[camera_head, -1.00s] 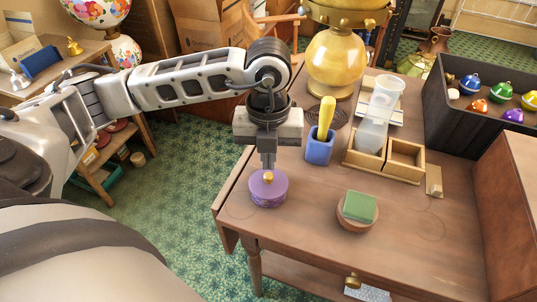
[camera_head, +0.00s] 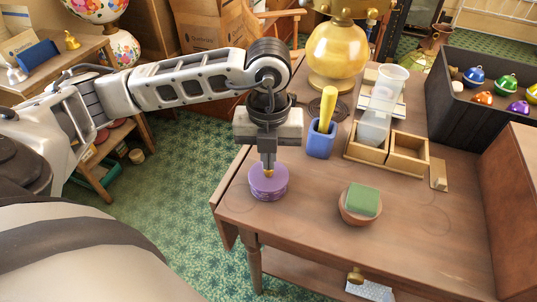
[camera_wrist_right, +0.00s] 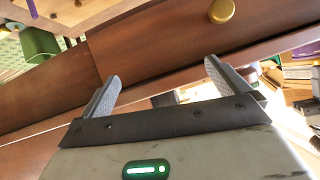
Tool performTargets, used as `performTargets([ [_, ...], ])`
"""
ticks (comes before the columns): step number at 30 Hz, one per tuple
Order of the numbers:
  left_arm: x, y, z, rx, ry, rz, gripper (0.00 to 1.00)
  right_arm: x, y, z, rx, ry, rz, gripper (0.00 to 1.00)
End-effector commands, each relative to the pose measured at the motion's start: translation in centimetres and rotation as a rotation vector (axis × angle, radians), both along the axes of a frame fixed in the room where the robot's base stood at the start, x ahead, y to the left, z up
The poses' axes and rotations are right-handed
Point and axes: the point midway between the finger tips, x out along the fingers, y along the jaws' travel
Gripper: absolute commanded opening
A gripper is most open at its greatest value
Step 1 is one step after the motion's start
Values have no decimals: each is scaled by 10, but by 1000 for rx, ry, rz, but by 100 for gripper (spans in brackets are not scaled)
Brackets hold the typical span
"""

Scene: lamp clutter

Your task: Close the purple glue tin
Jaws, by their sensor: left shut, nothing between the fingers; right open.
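The purple glue tin (camera_head: 268,190) stands upright near the table's left edge in the head view. A purple lid (camera_head: 262,178) with a small brass knob covers its top; I cannot tell whether it is pressed fully down. My left gripper (camera_head: 268,170) points straight down over the lid's middle. It is shut with nothing between its fingers, its tips at the knob; whether they touch it is unclear. My right gripper (camera_wrist_right: 162,72) is open and empty in the right wrist view, and the tin does not show there.
A blue pot (camera_head: 319,145) with a yellow-handled tool stands behind the tin. A terracotta dish with a green block (camera_head: 362,199) sits to the right. Wooden boxes (camera_head: 408,152), a yellow lamp (camera_head: 337,52) and a black crate (camera_head: 452,115) stand farther back. A brass knob (camera_wrist_right: 222,11) shows near the right gripper.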

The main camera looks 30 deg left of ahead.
Motion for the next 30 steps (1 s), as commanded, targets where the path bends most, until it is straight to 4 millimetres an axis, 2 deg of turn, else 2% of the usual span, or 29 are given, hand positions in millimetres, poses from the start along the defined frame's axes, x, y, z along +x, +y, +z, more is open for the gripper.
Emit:
performTargets([
  [8, 0, 0, 1, 0, 1, 0, 0, -1, 0, 2, -3, -2, 6, 100],
  [30, 0, 0, 46, -1, -1, 0, 0, 0, 0, 32, -1, 0, 2, 100],
])
